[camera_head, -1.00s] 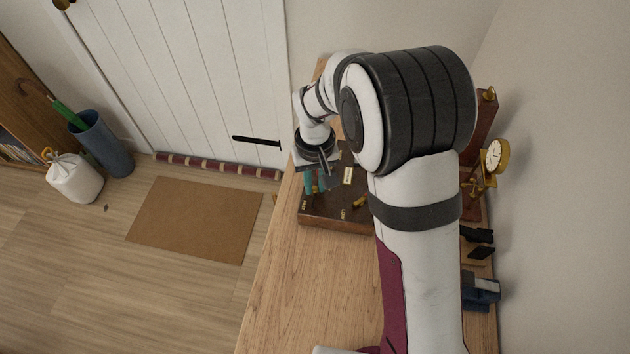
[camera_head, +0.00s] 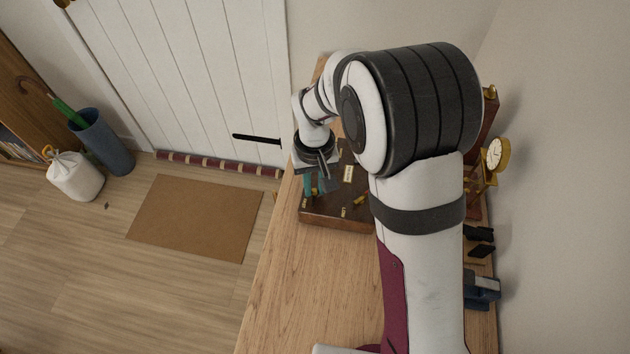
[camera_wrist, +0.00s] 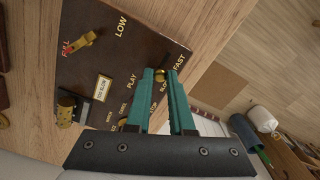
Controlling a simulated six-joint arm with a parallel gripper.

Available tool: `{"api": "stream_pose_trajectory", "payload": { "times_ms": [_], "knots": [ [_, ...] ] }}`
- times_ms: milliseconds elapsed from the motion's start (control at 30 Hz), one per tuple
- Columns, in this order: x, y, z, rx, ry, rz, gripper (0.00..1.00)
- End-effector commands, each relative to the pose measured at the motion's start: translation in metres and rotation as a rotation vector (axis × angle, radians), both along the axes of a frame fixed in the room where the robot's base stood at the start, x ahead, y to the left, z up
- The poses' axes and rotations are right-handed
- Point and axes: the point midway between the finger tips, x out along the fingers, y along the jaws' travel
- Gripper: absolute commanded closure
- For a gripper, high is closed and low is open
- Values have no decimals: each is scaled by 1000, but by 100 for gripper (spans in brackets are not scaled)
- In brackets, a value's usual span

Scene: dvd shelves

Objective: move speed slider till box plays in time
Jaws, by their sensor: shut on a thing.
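The dark brown box (camera_head: 335,212) lies on the wooden bench, partly hidden by my arm; its labelled top (camera_wrist: 95,55) shows in the wrist view. A small brass knob (camera_wrist: 159,76), the speed slider, sits near the FAST and SLOW labels. My gripper (camera_wrist: 160,73) is shut on this knob with its teal fingers on either side; it also shows in the head view (camera_head: 321,186). A small cream sign (camera_wrist: 102,87) on the box seems to read "TOO SLOW". The slider's track is mostly hidden by the fingers.
A clock (camera_head: 497,154) and other items stand along the wall at right. The bench front (camera_head: 290,290) is clear.

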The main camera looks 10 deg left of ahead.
Motion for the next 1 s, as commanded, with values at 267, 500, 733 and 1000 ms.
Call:
{"api": "stream_pose_trajectory", "payload": {
  "times_ms": [267, 500, 733, 1000],
  "knots": [
    [0, 0, 0, 0, 0, 0, 49],
    [0, 0, 3, 0, -1, 1, 49],
    [1, 1, 57, 4, -6, 0, 49],
    [0, 0, 135, 2, -3, 0, 49]
  ]
}}
